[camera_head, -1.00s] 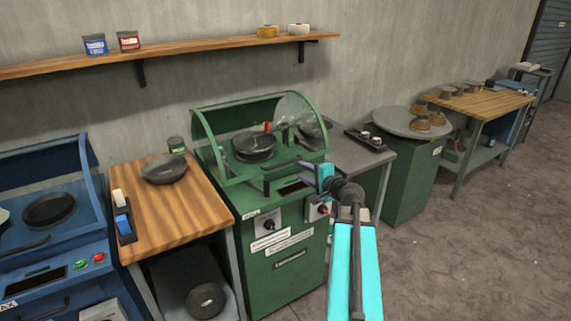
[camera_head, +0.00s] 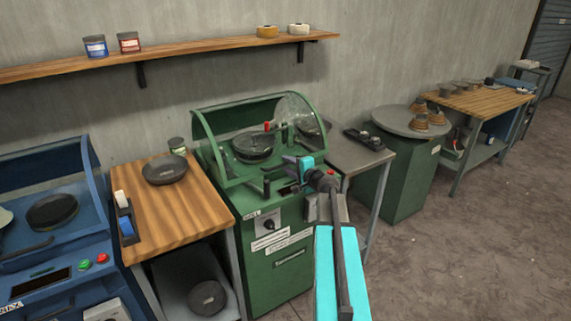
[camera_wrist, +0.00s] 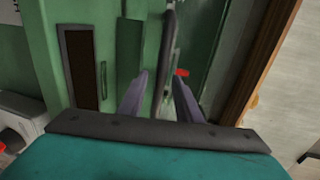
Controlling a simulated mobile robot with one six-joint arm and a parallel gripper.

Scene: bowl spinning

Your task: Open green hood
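The green hood (camera_head: 207,137) is a curved clear cover with a green frame on the green machine (camera_head: 275,255). It sits down over a dark round pan (camera_head: 254,146). Its dark handle is at the front, partly hidden by my gripper in the head view. My gripper (camera_head: 289,163) is at the front right of the hood. In the wrist view my gripper (camera_wrist: 160,92) has its two fingers apart, with a dark handle bar (camera_wrist: 168,40) reaching between or just beyond them. I cannot tell whether they touch it.
A wooden table (camera_head: 196,205) with a dark bowl (camera_head: 165,170) stands left of the machine, and a blue machine (camera_head: 55,240) beyond it. A grey table (camera_head: 350,155) and a round-topped green stand (camera_head: 405,185) are on the right. The floor at right is clear.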

